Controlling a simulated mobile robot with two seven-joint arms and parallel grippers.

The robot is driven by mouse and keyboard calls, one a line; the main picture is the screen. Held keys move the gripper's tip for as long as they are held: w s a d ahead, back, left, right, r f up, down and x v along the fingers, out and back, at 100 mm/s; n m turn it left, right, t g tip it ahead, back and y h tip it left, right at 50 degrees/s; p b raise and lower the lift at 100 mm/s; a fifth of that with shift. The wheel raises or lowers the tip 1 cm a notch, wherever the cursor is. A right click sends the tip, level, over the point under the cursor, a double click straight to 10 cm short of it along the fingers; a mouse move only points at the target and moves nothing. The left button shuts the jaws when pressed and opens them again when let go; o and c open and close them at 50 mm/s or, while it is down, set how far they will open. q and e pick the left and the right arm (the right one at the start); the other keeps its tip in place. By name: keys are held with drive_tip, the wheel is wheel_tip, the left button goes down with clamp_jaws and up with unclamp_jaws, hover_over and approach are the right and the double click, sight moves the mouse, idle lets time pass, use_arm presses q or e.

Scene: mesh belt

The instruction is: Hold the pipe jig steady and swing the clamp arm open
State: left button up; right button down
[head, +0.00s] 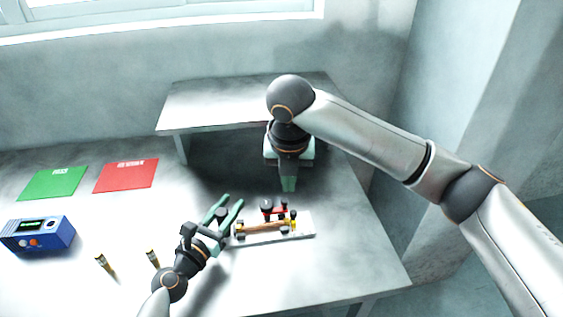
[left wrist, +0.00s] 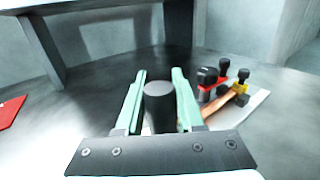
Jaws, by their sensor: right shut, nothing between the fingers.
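The pipe jig is a pale flat plate (head: 262,239) with a brown pipe (head: 263,226) lying along it. A red clamp arm (head: 281,207) with dark knobs stands at its back, and yellow parts (head: 293,220) sit at its right end. My left gripper (head: 227,204) is open at the jig's left end. In the left wrist view, a dark round-topped post (left wrist: 159,92) stands between the open fingers; I cannot tell whether they touch it. The red part also shows there (left wrist: 210,86). My right gripper (head: 289,188) is shut and empty, pointing down behind the jig.
A raised grey shelf (head: 215,104) stands at the back of the table. A green mat (head: 54,183), a red mat (head: 126,176), a blue box (head: 38,235) with buttons and two small dark-and-yellow pegs (head: 104,263) are on the left. The table's right edge is close to the jig.

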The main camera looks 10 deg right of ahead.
use_arm(q)
drive_tip(key=o, duration=0.5)
